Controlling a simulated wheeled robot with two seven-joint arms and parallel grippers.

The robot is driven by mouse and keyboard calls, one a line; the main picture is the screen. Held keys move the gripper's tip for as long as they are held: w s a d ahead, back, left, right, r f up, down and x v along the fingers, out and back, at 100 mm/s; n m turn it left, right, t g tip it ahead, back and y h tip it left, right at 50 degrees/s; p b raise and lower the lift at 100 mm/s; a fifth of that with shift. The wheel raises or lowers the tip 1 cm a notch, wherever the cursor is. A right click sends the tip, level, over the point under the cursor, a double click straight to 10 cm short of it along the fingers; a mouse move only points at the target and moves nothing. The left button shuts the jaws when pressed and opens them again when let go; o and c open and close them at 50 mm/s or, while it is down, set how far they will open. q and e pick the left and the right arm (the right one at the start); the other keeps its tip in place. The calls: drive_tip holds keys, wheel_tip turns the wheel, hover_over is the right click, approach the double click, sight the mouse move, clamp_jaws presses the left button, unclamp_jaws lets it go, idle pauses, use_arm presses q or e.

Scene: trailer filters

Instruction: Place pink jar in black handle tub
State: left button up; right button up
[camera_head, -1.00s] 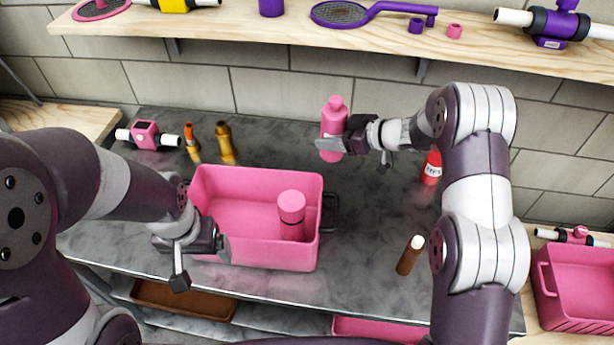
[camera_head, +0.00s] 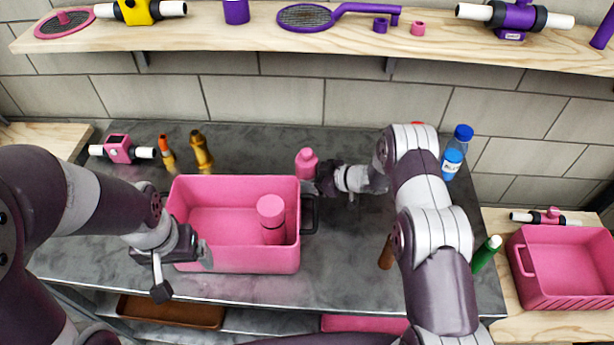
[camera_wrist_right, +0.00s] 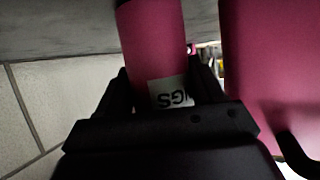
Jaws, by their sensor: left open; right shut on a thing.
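The pink tub (camera_head: 282,256) with black handles stands on the grey counter. One pink jar (camera_head: 271,222) stands upright inside it, towards the right. My right gripper (camera_head: 322,178) is shut on a second pink jar (camera_head: 306,164), upright just behind the tub's back right corner. The tub's rim hides the jar's lower part. In the right wrist view this jar (camera_wrist_right: 153,45) sits between the fingers, with a white label partly showing, and the tub's pink wall (camera_wrist_right: 275,70) is close at the right. My left gripper (camera_head: 203,252) is open and empty at the tub's front left.
A blue bottle (camera_head: 455,152), a brown bottle (camera_head: 386,254) and a green bottle (camera_head: 486,254) are around my right arm. Another pink tub (camera_head: 565,290) is at far right. A shelf (camera_head: 250,40) runs above.

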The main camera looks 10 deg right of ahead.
drive_tip(key=shift+f, duration=0.1)
drive_tip(key=shift+f+b, duration=0.1)
drive_tip(key=shift+b, duration=0.2)
drive_tip(key=o, duration=0.8)
